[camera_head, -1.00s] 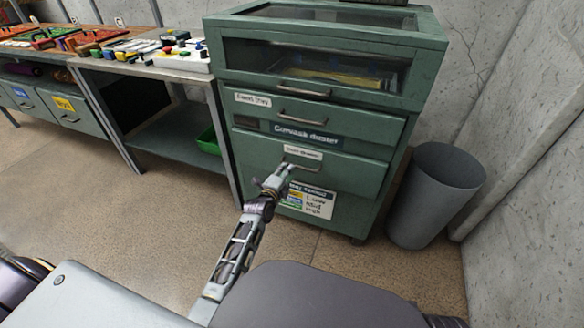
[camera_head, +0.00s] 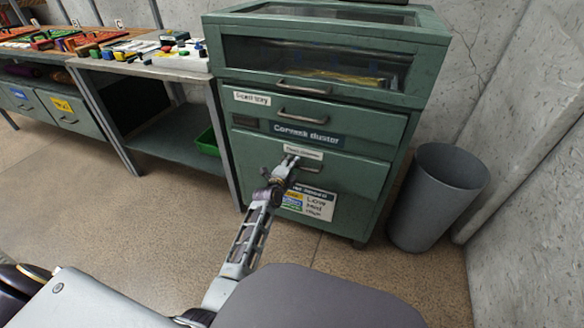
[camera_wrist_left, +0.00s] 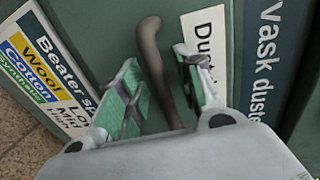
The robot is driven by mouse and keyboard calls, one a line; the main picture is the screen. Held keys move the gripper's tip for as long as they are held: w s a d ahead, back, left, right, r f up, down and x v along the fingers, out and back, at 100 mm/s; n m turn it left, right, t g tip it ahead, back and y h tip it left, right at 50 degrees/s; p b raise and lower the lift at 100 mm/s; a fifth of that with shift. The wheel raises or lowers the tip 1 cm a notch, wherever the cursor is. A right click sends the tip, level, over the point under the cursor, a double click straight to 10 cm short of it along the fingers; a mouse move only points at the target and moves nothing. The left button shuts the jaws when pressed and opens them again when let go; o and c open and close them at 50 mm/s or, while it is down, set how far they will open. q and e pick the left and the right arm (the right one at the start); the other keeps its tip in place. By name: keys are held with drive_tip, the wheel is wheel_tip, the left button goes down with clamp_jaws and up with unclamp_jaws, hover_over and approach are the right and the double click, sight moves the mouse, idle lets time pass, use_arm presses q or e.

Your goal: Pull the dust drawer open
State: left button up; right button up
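The dust drawer (camera_head: 350,176) is a green front low in the green cabinet, with a white label (camera_head: 304,153) above its bar handle (camera_head: 309,168). It looks shut, flush with the cabinet. My left gripper (camera_head: 291,161) is at the drawer front, by the left part of the handle. In the left wrist view, the dark handle (camera_wrist_left: 152,62) runs between the two green-padded fingers of my left gripper (camera_wrist_left: 160,88). The fingers are open, with gaps visible on both sides of the handle. The label starting "Du" (camera_wrist_left: 203,45) is partly hidden behind one finger. My right gripper is out of view.
Above are another handled drawer (camera_head: 355,122) and a glass-fronted compartment (camera_head: 315,60). A grey bin (camera_head: 436,200) stands to the right, near the concrete wall. A workbench (camera_head: 150,68) with coloured parts and a green crate (camera_head: 207,141) are to the left. The floor in front is clear.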

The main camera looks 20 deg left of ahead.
use_arm(q)
drive_tip(key=shift+w, duration=0.1)
clamp_jaws()
drive_tip(key=shift+s, duration=0.2)
idle(0.5)
